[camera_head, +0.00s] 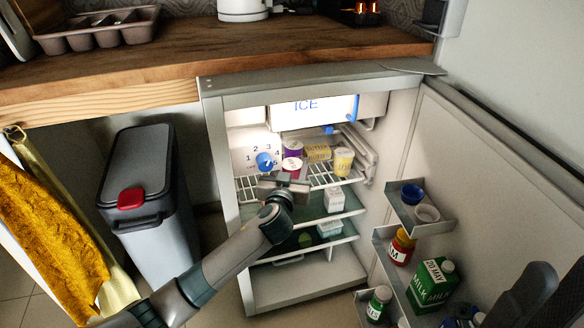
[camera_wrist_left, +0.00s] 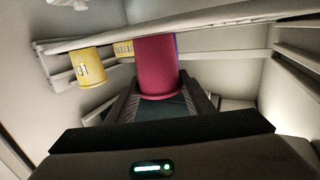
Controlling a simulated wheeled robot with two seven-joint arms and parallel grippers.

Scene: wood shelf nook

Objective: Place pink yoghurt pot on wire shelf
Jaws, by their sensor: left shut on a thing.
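The pink yoghurt pot (camera_head: 291,166) is in my left gripper (camera_head: 284,186), inside the open fridge at the wire shelf (camera_head: 323,172). In the left wrist view the pink pot (camera_wrist_left: 156,66) is upside down in the picture, between the dark fingers. The gripper is shut on it and partly hides it in the head view. I cannot tell whether its base touches the wires. A purple pot (camera_head: 293,148) stands just behind it.
A yellow box (camera_head: 317,152) and a yellow pot (camera_head: 343,161) stand on the wire shelf to the right. A blue dial (camera_head: 265,161) is at left, the ice compartment (camera_head: 305,109) above. Glass shelves (camera_head: 348,203) lie below. The open door (camera_head: 470,150) is at right.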

